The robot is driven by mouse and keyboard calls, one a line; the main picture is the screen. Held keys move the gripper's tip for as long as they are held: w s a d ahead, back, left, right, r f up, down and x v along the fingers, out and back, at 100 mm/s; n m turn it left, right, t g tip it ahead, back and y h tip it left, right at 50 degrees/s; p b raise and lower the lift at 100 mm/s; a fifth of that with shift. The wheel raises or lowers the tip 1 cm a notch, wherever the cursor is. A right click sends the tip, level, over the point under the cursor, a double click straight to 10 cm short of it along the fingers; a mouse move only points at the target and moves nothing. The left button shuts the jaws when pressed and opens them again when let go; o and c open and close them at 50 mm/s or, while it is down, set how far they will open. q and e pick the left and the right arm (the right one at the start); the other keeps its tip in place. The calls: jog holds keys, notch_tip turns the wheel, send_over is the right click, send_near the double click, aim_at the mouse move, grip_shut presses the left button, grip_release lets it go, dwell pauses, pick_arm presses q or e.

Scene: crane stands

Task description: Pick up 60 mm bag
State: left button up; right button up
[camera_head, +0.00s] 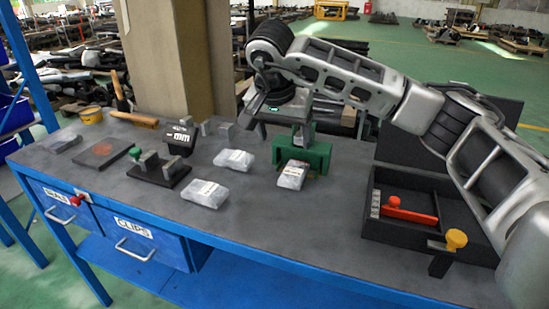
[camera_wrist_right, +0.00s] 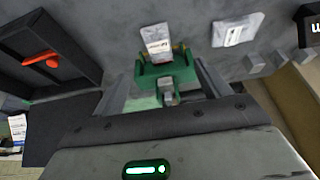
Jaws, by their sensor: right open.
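Three clear bags with white labels lie on the grey bench: one (camera_head: 233,159) in the middle, one (camera_head: 205,193) nearer the front, and one (camera_head: 293,175) at the front of a green fixture (camera_head: 318,158). The label sizes are too small to read, so I cannot tell which is the 60 mm bag. In the right wrist view, the bag by the fixture (camera_wrist_right: 157,40) lies just beyond the green fixture (camera_wrist_right: 150,77), and another bag (camera_wrist_right: 238,30) lies to the right. My left gripper is out of view.
A dark tray (camera_head: 372,228) with a red tool (camera_head: 408,214) stands at the right. The front middle bench is clear.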

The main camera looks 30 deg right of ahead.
jog(key=w, duration=0.1)
send_near(293, 172)
jog(key=p+x, duration=0.1)
jog(key=x, duration=0.3)
jog(key=shift+s+a, duration=0.1)
jog(key=shift+f, duration=0.45)
jog(key=x, duration=0.2)
jog(key=p+x, duration=0.1)
jog(key=x, duration=0.1)
jog(key=shift+w+d+f, duration=0.15)
jog(key=shift+w+d, duration=0.1)
jog(key=shift+d, duration=0.05)
jog(key=shift+w+f, duration=0.1)
jog(key=shift+f, duration=0.15)
jog(key=shift+c, duration=1)
jog(key=c, duration=1)
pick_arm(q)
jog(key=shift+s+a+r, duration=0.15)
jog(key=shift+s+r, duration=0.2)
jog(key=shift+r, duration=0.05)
pick_arm(e)
jog(key=shift+c, duration=0.5)
